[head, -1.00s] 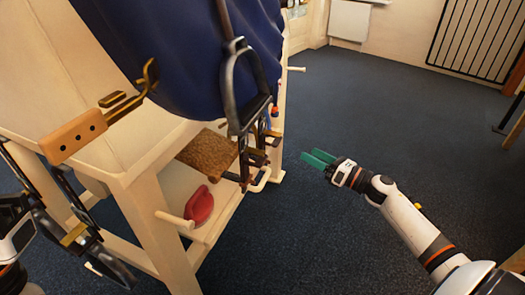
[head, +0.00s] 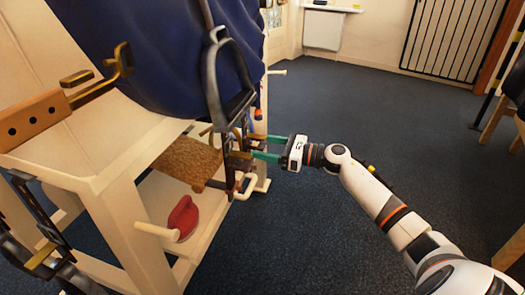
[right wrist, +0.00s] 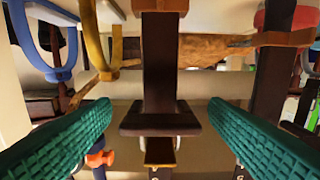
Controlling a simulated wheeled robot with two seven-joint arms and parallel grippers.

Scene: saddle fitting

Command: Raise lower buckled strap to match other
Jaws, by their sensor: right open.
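Dark buckled straps (head: 229,172) hang beside the wooden stand, below and behind the metal stirrup (head: 213,85). My right gripper (head: 260,145) is open at these straps, its green fingers pointing left. In the right wrist view, a dark vertical strap (right wrist: 160,65) hangs between the two green fingers (right wrist: 162,130), with clear gaps on both sides. A dark crosspiece (right wrist: 160,119) and a brass-edged piece (right wrist: 160,152) sit low on it. Another dark strap (right wrist: 276,65) hangs to the right. I cannot tell which strap is lower. My left gripper is not in view.
The pale wooden stand (head: 110,190) carries a blue cloth (head: 150,50). A brown brush-like block (head: 188,160) and a red object (head: 183,218) are on its lower level. Pegs (head: 155,229) stick out.

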